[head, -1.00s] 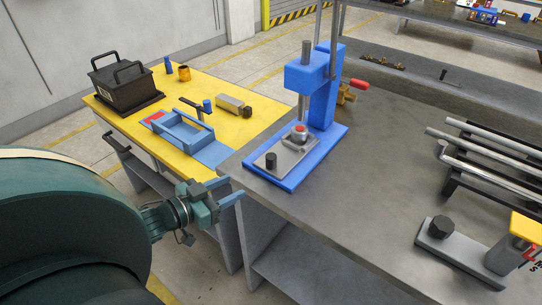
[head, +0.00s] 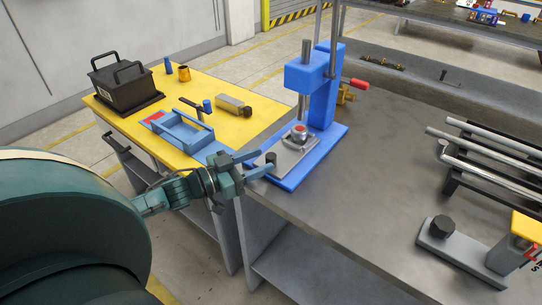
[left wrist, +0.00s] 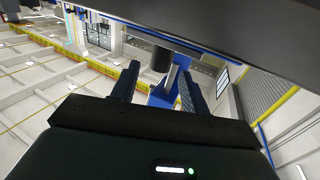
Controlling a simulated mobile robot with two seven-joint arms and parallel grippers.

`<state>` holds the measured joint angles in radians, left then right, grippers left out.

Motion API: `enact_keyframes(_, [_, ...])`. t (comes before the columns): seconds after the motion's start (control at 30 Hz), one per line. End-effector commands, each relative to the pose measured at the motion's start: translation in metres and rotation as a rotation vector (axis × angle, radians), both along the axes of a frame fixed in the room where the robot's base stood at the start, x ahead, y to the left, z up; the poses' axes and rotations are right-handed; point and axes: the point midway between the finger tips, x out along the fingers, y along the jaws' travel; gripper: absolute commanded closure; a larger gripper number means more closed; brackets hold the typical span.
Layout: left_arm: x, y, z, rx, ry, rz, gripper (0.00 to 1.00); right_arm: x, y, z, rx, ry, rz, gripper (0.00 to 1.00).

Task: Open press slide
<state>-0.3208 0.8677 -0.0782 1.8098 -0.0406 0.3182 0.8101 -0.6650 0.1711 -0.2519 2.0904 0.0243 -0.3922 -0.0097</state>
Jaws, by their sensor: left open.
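The blue press (head: 322,100) stands on the grey bench. Its grey slide plate (head: 292,152) lies on the blue base, with a black knob (head: 271,158) at the near left end and a round metal part with a red top (head: 299,132) on it. My left gripper (head: 260,162) is open at the slide's near left end, its fingertips around or just short of the knob; I cannot tell which. In the left wrist view the dark knob (left wrist: 161,58) shows beyond and between the two open fingers (left wrist: 157,88). My right gripper is not in view.
A yellow table holds a blue tray (head: 205,138), a black box with handles (head: 125,82) and small parts. On the grey bench (head: 345,205), metal rods (head: 490,165) and a grey fixture with a black knob (head: 440,228) lie to the right. The bench middle is clear.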

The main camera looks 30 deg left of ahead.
Motion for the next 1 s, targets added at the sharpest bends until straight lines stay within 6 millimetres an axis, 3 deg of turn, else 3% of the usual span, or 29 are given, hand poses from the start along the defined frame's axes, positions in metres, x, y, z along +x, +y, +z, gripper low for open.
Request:
enact_keyframes(0.3, [0.032, -0.016, 0.001, 0.0, -0.001, 0.001, 0.55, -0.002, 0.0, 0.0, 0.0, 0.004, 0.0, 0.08])
enact_keyframes(0.7, [0.037, -0.019, 0.0, 0.001, 0.002, 0.0, 0.55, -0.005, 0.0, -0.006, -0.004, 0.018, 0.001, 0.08])
enact_keyframes(1.0, [0.036, -0.019, 0.0, 0.0, 0.001, 0.0, 0.79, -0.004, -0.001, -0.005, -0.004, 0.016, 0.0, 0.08])
